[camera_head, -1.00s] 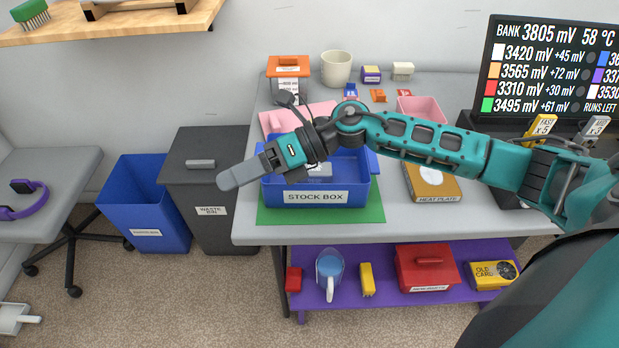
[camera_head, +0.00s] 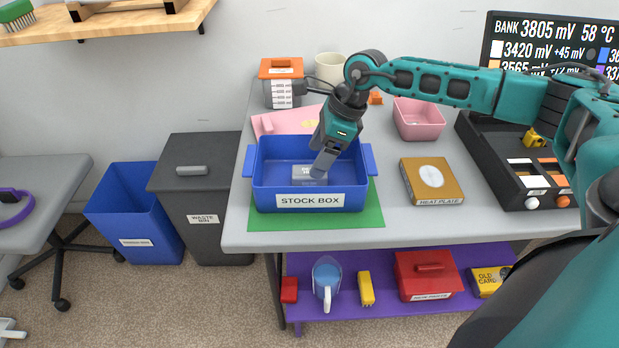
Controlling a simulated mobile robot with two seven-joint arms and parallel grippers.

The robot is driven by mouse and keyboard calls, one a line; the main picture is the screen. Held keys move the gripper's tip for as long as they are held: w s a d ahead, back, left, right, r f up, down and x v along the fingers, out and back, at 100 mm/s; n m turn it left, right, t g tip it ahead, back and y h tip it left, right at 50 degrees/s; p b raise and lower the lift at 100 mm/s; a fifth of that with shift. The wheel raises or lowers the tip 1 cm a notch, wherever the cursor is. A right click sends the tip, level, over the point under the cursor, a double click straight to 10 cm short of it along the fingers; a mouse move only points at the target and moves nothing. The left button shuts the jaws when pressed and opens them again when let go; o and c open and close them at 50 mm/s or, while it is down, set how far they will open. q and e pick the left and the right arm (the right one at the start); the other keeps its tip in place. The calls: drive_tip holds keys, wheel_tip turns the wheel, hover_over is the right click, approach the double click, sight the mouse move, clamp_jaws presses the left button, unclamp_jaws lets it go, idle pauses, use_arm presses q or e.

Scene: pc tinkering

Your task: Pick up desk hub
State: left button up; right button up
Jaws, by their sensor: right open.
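The desk hub (camera_head: 302,173) is a small grey box with a partly readable label. It lies inside the blue stock box (camera_head: 309,201), which stands on a green mat on the desk. My right gripper (camera_head: 321,170) points down into the stock box, with its fingers at the right side of the hub and partly covering it. It is open; I cannot tell whether a finger touches the hub. My left gripper is not in view.
A pink folder-like item (camera_head: 287,121) and an orange-lidded container (camera_head: 282,88) are behind the box. The heat plate box (camera_head: 432,181), a pink bin (camera_head: 419,121) and a black tray (camera_head: 500,165) are to the right. The waste bin (camera_head: 204,199) stands left of the desk.

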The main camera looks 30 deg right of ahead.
drive_tip(key=x, duration=0.5)
drive_tip(key=shift+s+a+f+b, duration=0.1)
drive_tip(key=shift+a+f+b, duration=0.1)
drive_tip(key=shift+f+b, duration=0.15)
drive_tip(key=c, duration=1.1)
